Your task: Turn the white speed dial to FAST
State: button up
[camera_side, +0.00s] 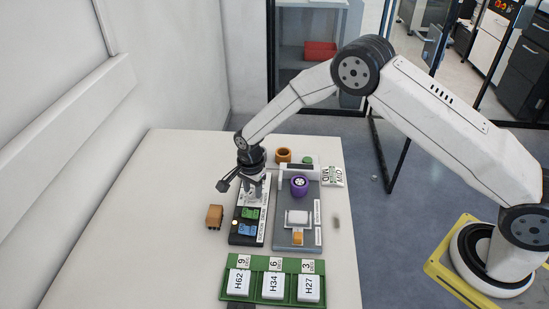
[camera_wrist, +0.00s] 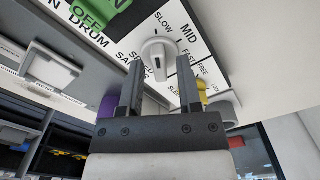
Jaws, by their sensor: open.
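The white speed dial (camera_wrist: 158,52) shows in the wrist view on a white label plate, with a raised grip bar running roughly up and down the picture. SLOW is printed above it to the left, MID above to the right and FAST to its right. I cannot tell clearly which mark it points to. My gripper (camera_wrist: 160,80) is open, with one finger on each side of the dial's lower part; contact is not clear. In the side view my gripper (camera_side: 254,192) points down over the far part of the dark control panel (camera_side: 238,239) and hides the dial.
Green switches (camera_side: 249,213) sit nearer on the panel; one shows as OFF in the wrist view (camera_wrist: 92,12). To the right stands a grey fixture (camera_side: 283,238) with a purple wheel (camera_side: 299,186). A green tray (camera_side: 255,296) lies in front and a brown block (camera_side: 214,216) left.

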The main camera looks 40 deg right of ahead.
jog(key=shift+f, duration=0.35)
jog(key=shift+r, duration=0.15)
dwell(0.3)
grip_shut()
